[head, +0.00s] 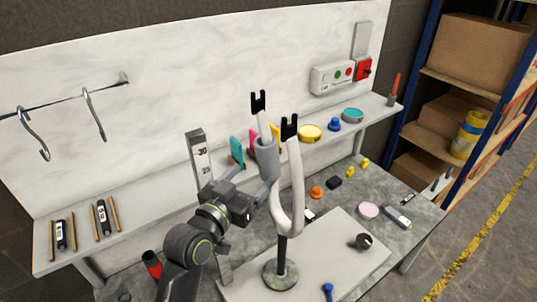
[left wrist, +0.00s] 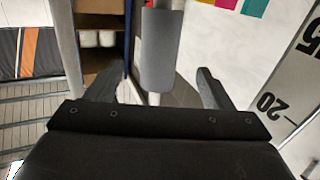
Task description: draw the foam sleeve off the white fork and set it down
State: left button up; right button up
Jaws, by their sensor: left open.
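The white fork (head: 297,190) stands upright on a dark post with a round base (head: 281,273), its two legs ending in black tips. The grey foam sleeve (head: 267,158) is around the upper part of its left leg. In the left wrist view the sleeve (left wrist: 160,50) hangs upright, with a thin piece of the pale leg showing below it. My left gripper (head: 254,176) is open at the sleeve's lower part. In the wrist view its fingers (left wrist: 156,82) stand on either side of the sleeve's lower end, with gaps on both sides. My right gripper is not in view.
The post stands on a pale board (head: 350,262) on the grey bench, with a dark knob (head: 361,241) and small coloured parts around. Bare board lies right of the base.

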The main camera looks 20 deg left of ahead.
aim_at(259, 133)
pick_arm(q)
jog(key=p+x, duration=0.1)
jog(key=x, duration=0.7)
jog(key=shift+r+p, duration=0.1)
jog(key=shift+p, duration=0.25)
jog(key=shift+w+d, duration=0.2)
jog(key=shift+w, duration=0.45)
jog(key=c, duration=1.1)
jog(key=shift+s+a+r+p, duration=0.1)
jog(key=shift+s+r+p, duration=0.05)
jog(key=shift+r+p, duration=0.85)
jog(key=shift+s+a+r+p, duration=0.1)
jog(key=shift+a+r+p, duration=0.05)
jog(key=shift+r+p, duration=0.8)
jog(key=shift+c, duration=0.2)
jog(key=shift+r+p, duration=0.1)
jog(key=shift+p, duration=0.2)
jog(key=shift+s+a+r+p, duration=0.15)
jog(key=shift+r+p, duration=0.85)
jog(key=shift+s+a+r+p, duration=0.15)
jog(key=shift+a+r+p, duration=0.05)
jog(key=shift+r+p, duration=0.8)
jog(key=shift+s, duration=0.1)
